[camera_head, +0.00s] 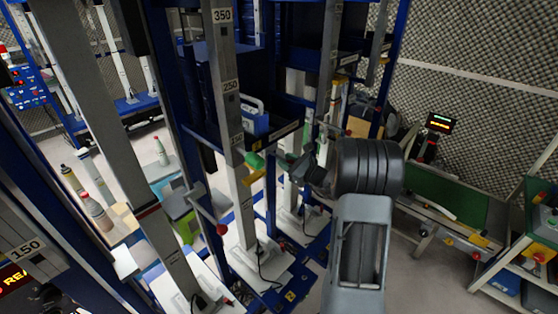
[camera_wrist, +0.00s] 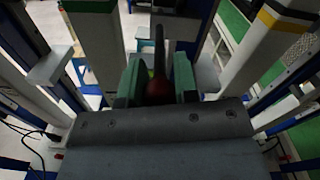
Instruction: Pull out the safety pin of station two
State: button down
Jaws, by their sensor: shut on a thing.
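My gripper (camera_head: 288,163) reaches left from my arm among the grey posts in the head view. In the wrist view its two green fingers (camera_wrist: 159,78) are closed on a dark red round knob (camera_wrist: 158,90), which I take to be the safety pin. A dark rod (camera_wrist: 159,45) shows just beyond the knob; I cannot tell whether it is part of the pin. The pin's seat is hidden. In the head view the held knob cannot be made out. Another red knob (camera_head: 221,229) hangs on a post lower left, apart from my gripper.
Grey posts with height numbers (camera_head: 222,15) and blue frames stand close on the left of my gripper. A yellow-marked post (camera_wrist: 275,25) is at the right in the wrist view. A green-topped conveyor (camera_head: 450,200) is at the right. Bottles (camera_head: 95,210) stand far left.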

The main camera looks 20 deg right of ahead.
jog(key=v, duration=0.4)
jog(key=shift+s+d+f+b, duration=0.1)
jog(key=shift+s+b, duration=0.2)
jog(key=shift+s, duration=0.05)
jog(key=c, duration=1.2)
grip_release()
jog(key=shift+d, duration=0.1)
jog(key=shift+c, duration=0.2)
jog(key=shift+o, duration=0.8)
jog(key=shift+s, duration=0.15)
jog(key=shift+o, duration=1.1)
jog(key=b+v, duration=0.2)
jog(key=v, duration=1.1)
jog(key=shift+s, duration=0.4)
jog(key=shift+d, duration=0.15)
